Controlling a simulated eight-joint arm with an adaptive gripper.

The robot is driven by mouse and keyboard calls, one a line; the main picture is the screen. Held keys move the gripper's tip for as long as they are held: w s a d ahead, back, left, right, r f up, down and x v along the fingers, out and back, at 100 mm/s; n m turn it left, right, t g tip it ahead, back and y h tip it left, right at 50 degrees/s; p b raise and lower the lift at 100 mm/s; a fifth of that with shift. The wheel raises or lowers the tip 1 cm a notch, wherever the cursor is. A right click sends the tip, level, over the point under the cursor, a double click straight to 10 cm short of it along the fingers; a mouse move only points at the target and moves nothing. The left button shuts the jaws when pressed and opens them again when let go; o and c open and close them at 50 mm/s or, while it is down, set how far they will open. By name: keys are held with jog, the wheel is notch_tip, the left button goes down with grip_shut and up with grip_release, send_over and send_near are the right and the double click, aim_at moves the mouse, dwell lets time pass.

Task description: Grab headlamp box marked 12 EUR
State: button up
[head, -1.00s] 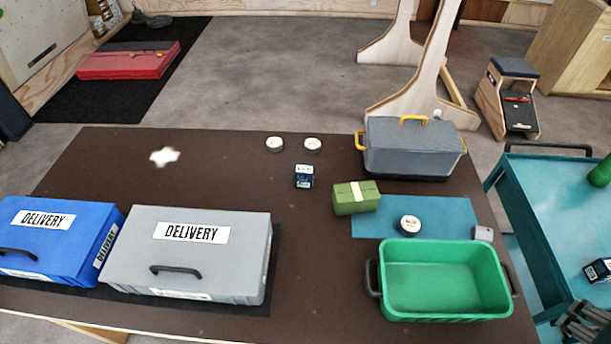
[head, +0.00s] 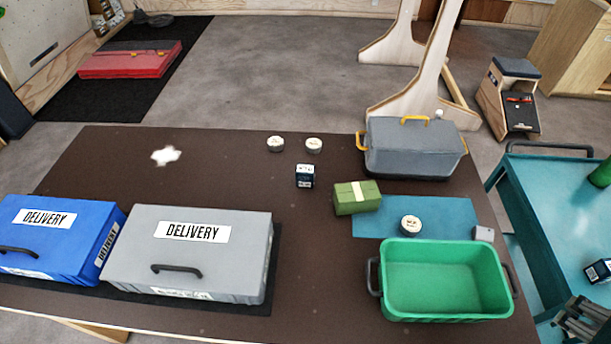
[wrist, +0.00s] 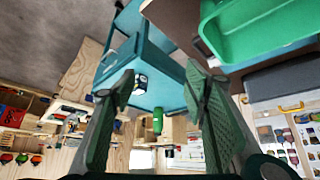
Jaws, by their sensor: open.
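A small dark blue and white box (head: 305,176) stands on the brown table, right of its middle. A similar dark box (head: 598,271) lies on the teal cart at the right edge; it also shows in the wrist view (wrist: 141,82). The price marks on both are too small to read. My gripper (head: 580,318) shows at the lower right of the head view, beside the cart and apart from both boxes. In the wrist view its two fingers (wrist: 165,90) are spread with nothing between them.
A green bin (head: 445,240), a green carton (head: 357,198) and a grey lidded case (head: 412,130) are on the table's right side. Blue (head: 60,235) and grey (head: 195,212) delivery cases fill the front left. The teal cart (head: 545,190) holds a green bottle (head: 600,172).

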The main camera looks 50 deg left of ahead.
jog(key=w+a+r+n+g+y+p, duration=0.1)
jog(key=w+a+r+n, duration=0.1)
jog(key=w+a+n, duration=0.45)
jog(key=w+a+r+n+g+p, duration=0.1)
jog(key=w+a+r+p, duration=0.15)
jog(key=a, duration=0.75)
jog(key=w+a+f+n+g+p, duration=0.1)
jog(key=w+a+n, duration=0.15)
jog(key=a, duration=0.75)
jog(key=w+a+f+n+g+p, duration=0.15)
jog(key=a+n, duration=0.25)
jog(key=a, duration=0.5)
jog(key=n+g+h+p, duration=0.1)
jog(key=n+g+p, duration=0.2)
jog(key=n, duration=0.9)
send_over(305, 168)
jog(key=shift+t, duration=0.25)
jog(key=f, duration=1.5)
jog(key=shift+w+d+f, duration=0.2)
jog(key=shift+d+f, duration=0.05)
jog(key=shift+f, duration=0.1)
jog(key=shift+s+a+f, duration=0.2)
jog(key=shift+s+a, duration=0.05)
jog(key=shift+s, duration=0.05)
